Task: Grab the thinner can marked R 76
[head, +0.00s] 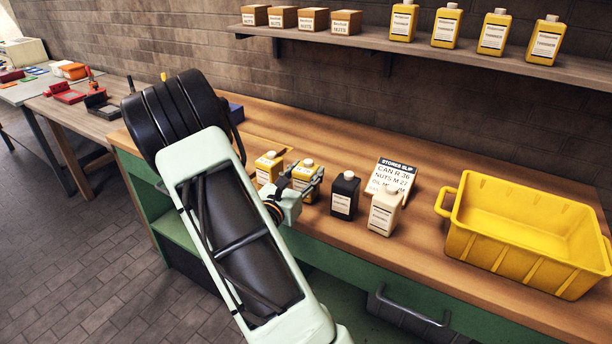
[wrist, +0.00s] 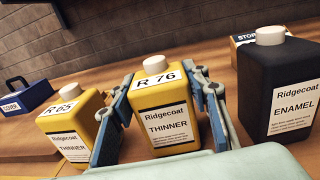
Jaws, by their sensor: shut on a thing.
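The thinner can marked R 76 (wrist: 162,108) is yellow with a white cap and stands upright in the middle of the wrist view. In the head view the same can (head: 306,178) is on the wooden bench, partly behind my gripper. My gripper (wrist: 162,125) has one blue-grey finger on each side of this can and is shut on it; in the head view my gripper (head: 300,188) reaches it from the front left. A second yellow thinner can, marked R 65 (wrist: 72,128), stands just left of the gripper; it also shows in the head view (head: 268,168).
A yellow crate (head: 530,225) is at the bench's right. A shelf (head: 400,52) with boxes and yellow cans runs above.

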